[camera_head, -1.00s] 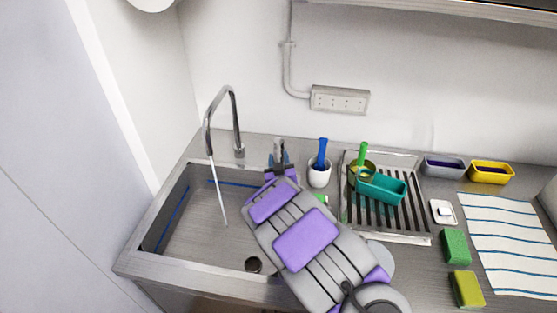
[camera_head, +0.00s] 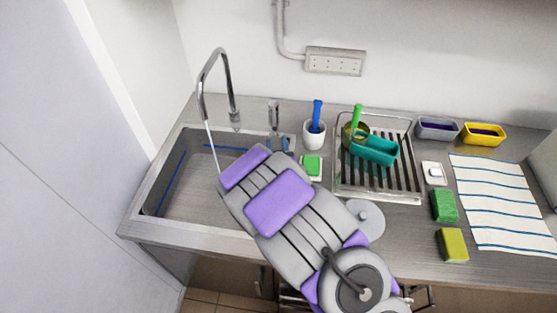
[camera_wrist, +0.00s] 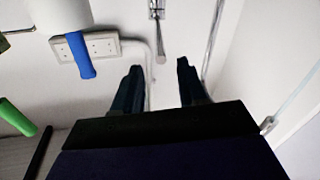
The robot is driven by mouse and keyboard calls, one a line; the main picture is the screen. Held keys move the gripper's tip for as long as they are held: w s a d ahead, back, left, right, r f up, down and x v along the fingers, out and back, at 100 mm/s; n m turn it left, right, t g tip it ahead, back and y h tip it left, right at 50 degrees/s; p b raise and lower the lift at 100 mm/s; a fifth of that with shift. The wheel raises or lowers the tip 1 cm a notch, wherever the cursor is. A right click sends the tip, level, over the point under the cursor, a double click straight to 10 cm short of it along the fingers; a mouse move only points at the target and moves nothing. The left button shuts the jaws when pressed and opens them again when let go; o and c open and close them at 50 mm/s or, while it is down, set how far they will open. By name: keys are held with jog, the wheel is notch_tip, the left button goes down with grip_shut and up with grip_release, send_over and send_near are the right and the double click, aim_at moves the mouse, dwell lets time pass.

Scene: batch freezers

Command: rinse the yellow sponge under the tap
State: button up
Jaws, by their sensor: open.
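The yellow sponge (camera_head: 453,245) lies on the counter's right part, near the front edge. The chrome tap (camera_head: 216,78) stands behind the sink (camera_head: 180,205); a thin water stream (camera_head: 212,150) runs from its spout. A grey lever (camera_head: 273,115) stands right of the tap. My gripper (camera_head: 279,143) is open and empty, just in front of the lever; my arm covers much of it. In the wrist view my two fingers (camera_wrist: 158,75) are apart, with the lever (camera_wrist: 157,30) in the gap beyond their tips. The sponge is not in the wrist view.
A green sponge (camera_head: 445,206) lies behind the yellow one. A small dish (camera_head: 434,174), striped cloth (camera_head: 495,205), drying rack (camera_head: 375,185) and white cup (camera_head: 314,135) with a blue-handled brush occupy the counter. A green item (camera_head: 312,166) lies close beside my arm.

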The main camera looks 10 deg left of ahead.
jog(key=p+v, duration=0.6)
jog(key=p, duration=0.2)
jog(key=shift+s+p, duration=0.35)
jog(key=shift+s, duration=0.05)
jog(key=shift+d, duration=0.1)
